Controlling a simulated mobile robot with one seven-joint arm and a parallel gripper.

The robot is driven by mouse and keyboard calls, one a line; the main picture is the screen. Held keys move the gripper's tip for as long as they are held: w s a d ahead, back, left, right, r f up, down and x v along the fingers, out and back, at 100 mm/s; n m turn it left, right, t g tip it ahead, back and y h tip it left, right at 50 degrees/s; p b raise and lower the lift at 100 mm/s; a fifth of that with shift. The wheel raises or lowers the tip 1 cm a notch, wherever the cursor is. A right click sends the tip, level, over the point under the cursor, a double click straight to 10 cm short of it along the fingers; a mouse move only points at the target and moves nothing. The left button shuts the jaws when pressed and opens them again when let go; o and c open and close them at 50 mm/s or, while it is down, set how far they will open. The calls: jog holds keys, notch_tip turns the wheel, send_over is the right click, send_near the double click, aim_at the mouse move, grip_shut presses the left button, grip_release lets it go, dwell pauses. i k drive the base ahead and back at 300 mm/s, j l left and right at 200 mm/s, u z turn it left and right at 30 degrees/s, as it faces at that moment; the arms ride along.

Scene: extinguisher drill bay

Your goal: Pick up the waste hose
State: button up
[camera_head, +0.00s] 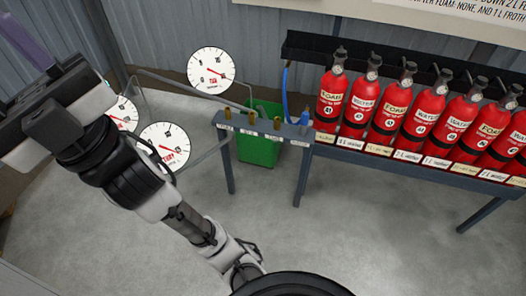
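A thin blue hose (285,85) runs down behind the right end of a small grey bench, beside the extinguisher rack. It is probably the waste hose, but no label on it is readable. Its lower end is near a blue fitting (304,118) on the bench; I cannot tell whether the two are joined. My arm reaches from the bottom middle to the upper left. My gripper (45,110) is at the left edge, far from the hose. Its fingers cannot be made out, and I see nothing held.
The grey bench (262,131) carries several labelled brass fittings. A green bin (259,150) stands behind it. Round gauges (209,71) on pipes are between my arm and the bench. A rack (415,160) of red extinguishers fills the right. The floor in front is clear.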

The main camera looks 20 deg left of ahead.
aim_at(304, 119)
jog(key=i+l+u, duration=0.45)
jog(key=l+u, duration=0.15)
jog(key=u, duration=0.15)
jog(key=i+l+u, duration=0.15)
jog(key=l+u, duration=0.2)
